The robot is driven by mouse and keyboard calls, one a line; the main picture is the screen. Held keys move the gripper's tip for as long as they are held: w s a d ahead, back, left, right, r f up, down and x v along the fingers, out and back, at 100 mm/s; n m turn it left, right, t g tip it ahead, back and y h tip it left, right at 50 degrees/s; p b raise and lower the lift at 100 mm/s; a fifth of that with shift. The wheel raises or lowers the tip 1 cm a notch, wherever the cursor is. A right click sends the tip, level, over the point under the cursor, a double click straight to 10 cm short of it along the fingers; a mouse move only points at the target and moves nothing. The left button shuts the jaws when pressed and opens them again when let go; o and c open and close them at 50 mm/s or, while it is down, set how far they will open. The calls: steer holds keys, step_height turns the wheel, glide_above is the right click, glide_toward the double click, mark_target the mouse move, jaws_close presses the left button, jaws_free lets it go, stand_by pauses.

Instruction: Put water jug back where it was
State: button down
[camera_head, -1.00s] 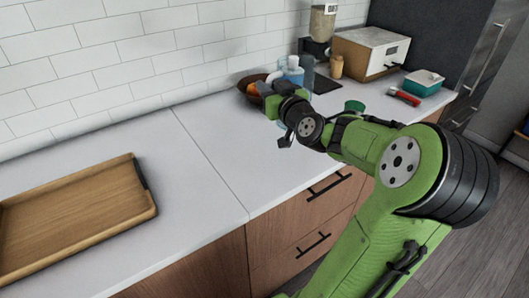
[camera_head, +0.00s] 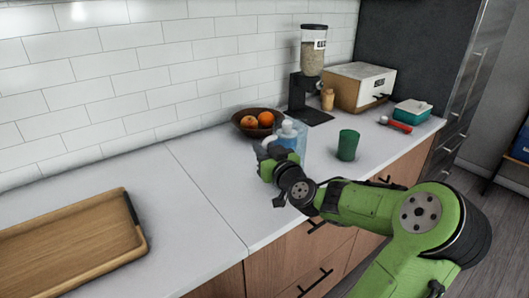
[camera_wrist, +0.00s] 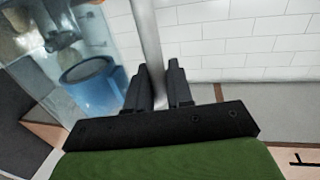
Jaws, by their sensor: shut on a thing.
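The water jug (camera_head: 302,141) is clear blue with a pale lid, and shows behind my gripper in front of the fruit bowl. My gripper (camera_head: 268,152) is at its left side and hides part of it. In the wrist view, my gripper (camera_wrist: 160,88) is shut on a pale upright bar, which looks like the jug's handle (camera_wrist: 147,35). The jug's clear body with a blue ring (camera_wrist: 92,80) fills the left of that view. The jug's base is hidden, so I cannot tell whether it touches the counter.
A bowl of oranges (camera_head: 243,127) is behind the jug, and a green cup (camera_head: 348,145) stands to its right. A wooden tray (camera_head: 70,240) lies left; the counter between (camera_head: 190,195) is clear.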

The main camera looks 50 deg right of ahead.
steer(key=shift+f, duration=0.15)
steer(key=c, duration=1)
jaws_free()
steer(key=shift+r, duration=0.2)
steer(key=p+v, duration=0.1)
steer(key=v, duration=1.1)
